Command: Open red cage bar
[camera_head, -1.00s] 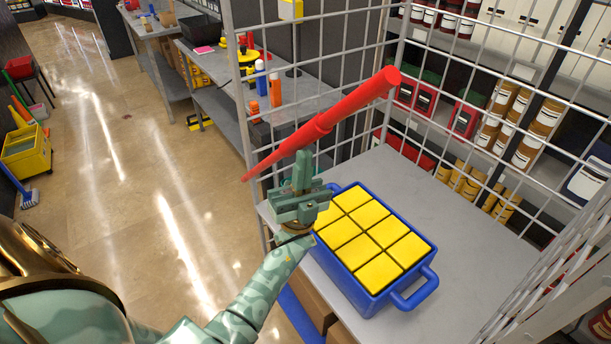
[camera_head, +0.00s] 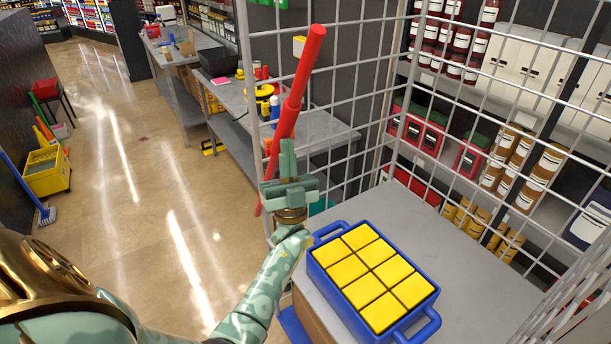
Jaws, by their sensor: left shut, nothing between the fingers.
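The red cage bar (camera_head: 291,103) stands steeply tilted at the left end of the wire cage, its thick end up and to the right. Its thin lower end passes behind my left gripper. My left gripper (camera_head: 288,150) is shut with its fingers pointing up, right at the lower part of the bar. Nothing shows between its fingers, and I cannot tell whether it touches the bar. My right gripper is not in view.
A blue crate (camera_head: 327,281) with yellow blocks stands on the grey table (camera_head: 440,240) inside the wire cage (camera_head: 350,78). Stocked shelves (camera_head: 455,99) are behind the mesh. A workbench (camera_head: 237,98) stands beyond. The floor (camera_head: 120,200) at left is open.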

